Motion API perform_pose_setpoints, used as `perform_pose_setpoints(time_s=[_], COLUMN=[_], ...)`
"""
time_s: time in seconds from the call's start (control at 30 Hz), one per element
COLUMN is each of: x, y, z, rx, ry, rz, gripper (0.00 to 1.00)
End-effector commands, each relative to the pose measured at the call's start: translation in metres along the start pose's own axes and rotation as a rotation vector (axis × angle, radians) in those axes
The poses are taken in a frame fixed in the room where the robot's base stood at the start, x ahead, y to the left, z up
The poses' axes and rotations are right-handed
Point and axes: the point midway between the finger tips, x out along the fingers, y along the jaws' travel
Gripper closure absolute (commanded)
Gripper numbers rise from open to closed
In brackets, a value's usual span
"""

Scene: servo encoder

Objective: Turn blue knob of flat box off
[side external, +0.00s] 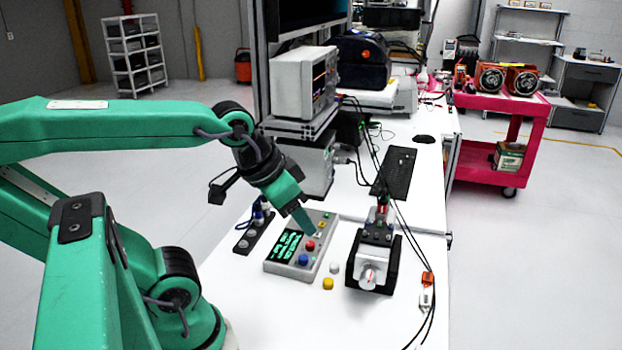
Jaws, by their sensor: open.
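The flat box (290,272) is a grey case lying on the white table, with a dark screen (287,246) showing green text. The blue knob (303,260) sits at the box's near right part, in plain view; its angle is too small to read. A red knob (310,245) is just behind it, and small green and yellow controls are farther back. My gripper (309,227) points down over the back right of the box, behind the red knob and apart from the blue knob. It is open; the gap between its fingers is hard to see from this side.
A servo in a black mount (374,265) stands right of the box. A yellow cap (328,284) and a white cap (335,267) are between them. A dark strip (254,233) lies left. Cables hang on the right; the front of the table (270,315) is clear.

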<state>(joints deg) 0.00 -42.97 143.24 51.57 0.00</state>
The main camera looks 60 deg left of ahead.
Motion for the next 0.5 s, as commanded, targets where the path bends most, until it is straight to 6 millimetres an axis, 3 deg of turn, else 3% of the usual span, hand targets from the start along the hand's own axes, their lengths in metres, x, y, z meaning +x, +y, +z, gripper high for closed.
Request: perform_pose_setpoints(time_s=[0.5], x=[0.0043], y=[-0.0036], z=[-0.0025], rx=[0.015], ry=[-0.020], rz=[-0.007], gripper=[0.56])
